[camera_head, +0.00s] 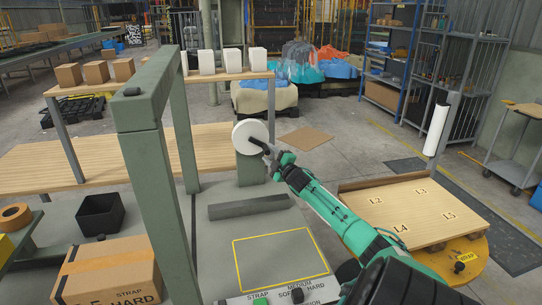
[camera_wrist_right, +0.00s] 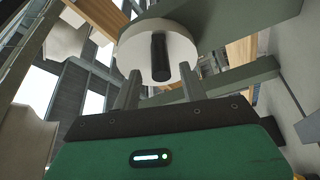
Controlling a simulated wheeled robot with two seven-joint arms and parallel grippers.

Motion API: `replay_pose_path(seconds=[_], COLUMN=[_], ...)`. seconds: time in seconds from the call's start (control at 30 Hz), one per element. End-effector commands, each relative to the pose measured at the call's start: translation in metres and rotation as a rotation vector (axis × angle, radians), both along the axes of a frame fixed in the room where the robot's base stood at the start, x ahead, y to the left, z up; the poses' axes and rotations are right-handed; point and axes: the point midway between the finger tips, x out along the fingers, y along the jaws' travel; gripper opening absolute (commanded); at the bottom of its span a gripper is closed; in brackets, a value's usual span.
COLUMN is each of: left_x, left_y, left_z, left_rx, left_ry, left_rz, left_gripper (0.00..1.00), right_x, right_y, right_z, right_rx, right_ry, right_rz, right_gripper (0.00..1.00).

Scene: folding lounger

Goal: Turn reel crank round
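In the right wrist view the reel (camera_wrist_right: 134,46) is straight ahead, with the dark handle (camera_wrist_right: 160,52) pointing back at me. My right gripper (camera_wrist_right: 159,76) is open there, one finger on each side of the handle's near end, with a gap to each side. My left gripper is in neither view.
The green frame (camera_head: 158,160) stands left of the reel. A grey bar (camera_head: 248,207) and a yellow-outlined area (camera_head: 280,258) lie on the bench below. A cardboard box (camera_head: 108,272) is front left. A wooden board (camera_head: 412,212) on a turntable is right of my arm.

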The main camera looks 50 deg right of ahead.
Motion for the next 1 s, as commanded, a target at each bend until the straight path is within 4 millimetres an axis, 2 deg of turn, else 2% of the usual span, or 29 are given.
replay_pose_path(seconds=[0.37,0.57,1.0], left_x=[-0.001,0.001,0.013], left_y=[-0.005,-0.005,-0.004], left_z=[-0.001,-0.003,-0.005], left_rx=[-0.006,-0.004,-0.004], left_ry=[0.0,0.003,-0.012], left_rz=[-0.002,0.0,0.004], left_gripper=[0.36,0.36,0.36], right_x=[-0.006,-0.025,-0.081], right_y=[0.003,0.009,0.028], right_z=[-0.004,-0.008,-0.016], right_rx=[0.001,0.001,0.0], right_ry=[0.004,0.005,0.004], right_rz=[0.0,0.001,0.0], right_gripper=[0.43,0.43,0.43])
